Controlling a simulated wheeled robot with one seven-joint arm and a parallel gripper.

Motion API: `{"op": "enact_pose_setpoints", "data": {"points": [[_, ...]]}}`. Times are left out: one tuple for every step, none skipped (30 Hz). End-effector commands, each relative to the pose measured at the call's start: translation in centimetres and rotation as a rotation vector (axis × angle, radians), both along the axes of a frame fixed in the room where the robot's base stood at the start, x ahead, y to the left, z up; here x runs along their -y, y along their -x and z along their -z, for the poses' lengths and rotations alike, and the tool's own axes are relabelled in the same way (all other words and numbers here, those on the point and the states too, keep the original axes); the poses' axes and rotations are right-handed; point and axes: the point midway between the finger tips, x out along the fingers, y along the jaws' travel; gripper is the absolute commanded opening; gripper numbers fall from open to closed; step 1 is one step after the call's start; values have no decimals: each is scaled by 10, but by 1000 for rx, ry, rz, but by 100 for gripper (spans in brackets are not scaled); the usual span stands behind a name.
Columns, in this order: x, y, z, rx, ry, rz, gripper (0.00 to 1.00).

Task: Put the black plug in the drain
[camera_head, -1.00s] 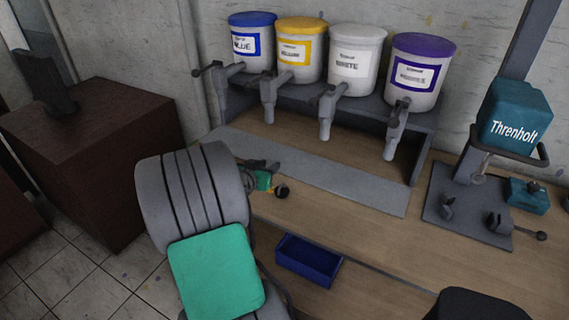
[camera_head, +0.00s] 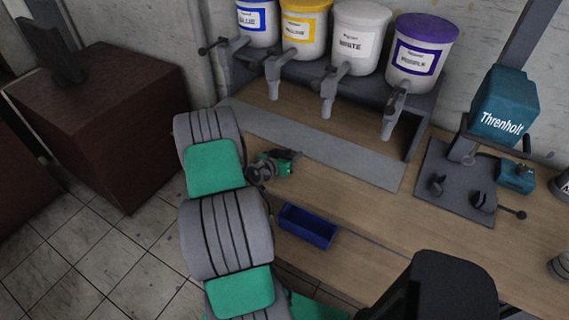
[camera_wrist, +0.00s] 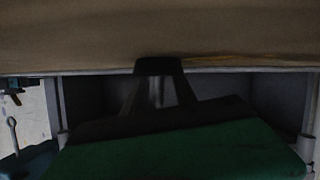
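My gripper (camera_head: 290,155) is low over the wooden worktop, behind the blue tray. In the wrist view its dark parts (camera_wrist: 158,85) narrow to a small black end at the worktop's edge. It is too dark to tell whether that end is fingertips or the black plug, or whether the gripper is open or shut. I cannot pick out the black plug for certain in either current view. I cannot make out a drain.
A blue tray (camera_head: 307,226) sits on the worktop (camera_head: 375,215). Behind stand white tubs with coloured lids (camera_head: 421,52) and grey taps on a rack (camera_head: 425,110). A teal Threnholt device (camera_head: 504,106) is at right. A black object (camera_head: 440,285) is at front right.

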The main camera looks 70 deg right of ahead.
Motion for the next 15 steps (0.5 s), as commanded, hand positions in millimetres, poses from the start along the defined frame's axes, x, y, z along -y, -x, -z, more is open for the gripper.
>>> {"op": "enact_pose_setpoints", "data": {"points": [[0, 0, 0, 0, 0, 0, 33], [0, 0, 0, 0, 0, 0, 33], [0, 0, 0, 0, 0, 0, 29], [0, 0, 0, 0, 0, 0, 27], [0, 0, 0, 0, 0, 0, 24], [0, 0, 0, 0, -1, 0, 21], [0, 0, 0, 0, -1, 0, 19], [0, 0, 0, 0, -1, 0, 16], [0, 0, 0, 0, -1, 0, 13], [0, 0, 0, 0, -1, 0, 11], [0, 0, 0, 0, -1, 0, 8], [0, 0, 0, 0, -1, 0, 5], [-1, 0, 0, 0, -1, 0, 2], [-1, 0, 0, 0, -1, 0, 0], [-1, 0, 0, 0, -1, 0, 0]]}}
